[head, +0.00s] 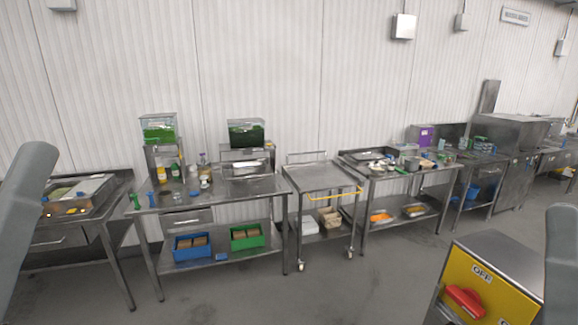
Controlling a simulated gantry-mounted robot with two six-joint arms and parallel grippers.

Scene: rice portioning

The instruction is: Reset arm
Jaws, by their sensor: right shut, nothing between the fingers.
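Only upright grey lengths of my two arms show in the head view, one at the left edge and one at the right edge. The fingertips of both my left and right grippers are out of the picture. No object is seen in contact with either arm.
Steel worktables line the wall. The left table (118,187) holds trays; the middle table (228,196) holds bottles and clear bins, with a blue crate (178,254) and a green crate (234,243) below. A wheeled cart (310,183) and a right table (397,184) follow.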

